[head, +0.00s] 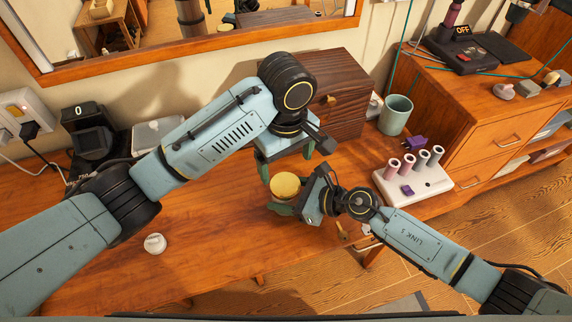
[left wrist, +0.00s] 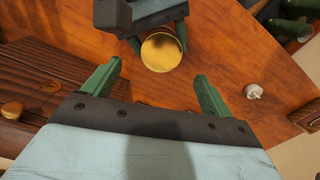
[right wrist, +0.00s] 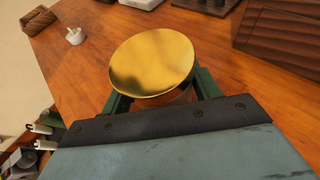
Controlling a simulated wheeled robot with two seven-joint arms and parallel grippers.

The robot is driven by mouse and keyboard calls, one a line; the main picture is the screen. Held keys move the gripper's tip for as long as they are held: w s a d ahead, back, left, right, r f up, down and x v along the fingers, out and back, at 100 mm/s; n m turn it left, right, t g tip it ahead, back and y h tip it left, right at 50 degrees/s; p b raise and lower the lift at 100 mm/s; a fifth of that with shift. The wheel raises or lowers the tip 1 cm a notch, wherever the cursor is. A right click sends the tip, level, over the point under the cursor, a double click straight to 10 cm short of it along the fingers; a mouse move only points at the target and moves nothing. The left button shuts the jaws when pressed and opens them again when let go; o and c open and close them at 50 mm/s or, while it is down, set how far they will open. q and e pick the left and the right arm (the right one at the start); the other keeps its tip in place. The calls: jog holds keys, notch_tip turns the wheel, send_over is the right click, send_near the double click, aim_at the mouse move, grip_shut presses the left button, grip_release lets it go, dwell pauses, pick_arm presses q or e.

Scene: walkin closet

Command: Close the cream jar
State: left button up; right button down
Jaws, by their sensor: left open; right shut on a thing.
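The cream jar (head: 285,186) stands on the wooden desk with a round gold lid on top. The lid fills the top in the right wrist view (right wrist: 152,62), and a strip of pinkish body shows below it. Whether the lid is fully tightened I cannot tell. My right gripper (head: 290,199) is shut on the jar's body from the right side, its green fingers below the lid. My left gripper (head: 287,158) is open and empty, pointing down just behind and above the jar. In the left wrist view the lid (left wrist: 161,52) lies just beyond its fingertips.
A dark wooden drawer box (head: 340,85) stands behind my left gripper. A green cup (head: 395,114) and a white rack with rollers (head: 425,186) are to the right. A small white item (head: 154,243) lies front left. The desk's front middle is clear.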

aim_at(285, 184)
pick_arm(q)
jog(key=shift+a+r+n, duration=0.1)
jog(key=shift+r+n, duration=0.45)
jog(key=shift+n, duration=0.15)
jog(key=shift+f, duration=0.1)
jog(key=shift+f, duration=3.95)
jog(key=shift+c, duration=0.5)
jog(key=c, duration=0.9)
jog(key=shift+m, duration=1.8)
